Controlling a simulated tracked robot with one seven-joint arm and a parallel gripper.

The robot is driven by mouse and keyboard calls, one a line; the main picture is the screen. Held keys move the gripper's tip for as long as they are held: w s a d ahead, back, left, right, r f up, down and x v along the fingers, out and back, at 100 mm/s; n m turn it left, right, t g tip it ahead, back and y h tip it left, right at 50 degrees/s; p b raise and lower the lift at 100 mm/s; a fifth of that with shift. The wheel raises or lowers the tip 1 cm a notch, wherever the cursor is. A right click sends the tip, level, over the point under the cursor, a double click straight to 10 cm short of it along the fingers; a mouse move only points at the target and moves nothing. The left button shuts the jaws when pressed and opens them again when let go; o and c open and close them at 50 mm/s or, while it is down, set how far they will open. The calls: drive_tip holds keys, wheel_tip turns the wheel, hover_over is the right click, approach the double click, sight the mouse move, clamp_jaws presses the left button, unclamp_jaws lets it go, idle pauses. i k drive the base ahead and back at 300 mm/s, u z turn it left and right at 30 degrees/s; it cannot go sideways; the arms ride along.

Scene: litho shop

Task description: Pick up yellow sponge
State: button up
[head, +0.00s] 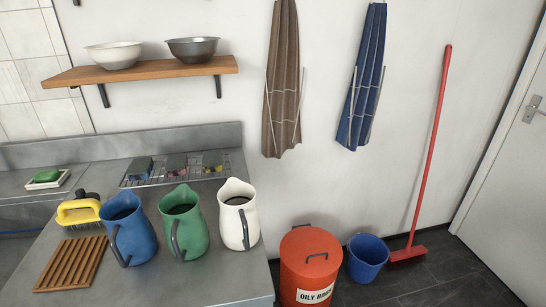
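No thing in the head view is clearly a yellow sponge. My gripper is not in view.
Blue (132,229), green (186,222) and cream (237,213) jugs stand in front of the drain rack. Green soap (45,176) lies in a dish at the left. A red bin (308,262) and blue bucket (367,256) stand right of the counter. A wooden shelf (140,70) hangs above.

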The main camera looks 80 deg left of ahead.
sight(212, 160)
drive_tip(key=z, duration=0.25)
drive_tip(key=i, duration=0.55)
drive_tip(key=u, duration=1.4)
drive_tip(key=i, duration=0.2)
drive_tip(key=u, duration=2.35)
drive_tip(key=k, duration=0.65)
drive_tip(key=u, duration=0.35)
drive_tip(key=i, duration=1.65)
drive_tip(key=z, duration=0.25)
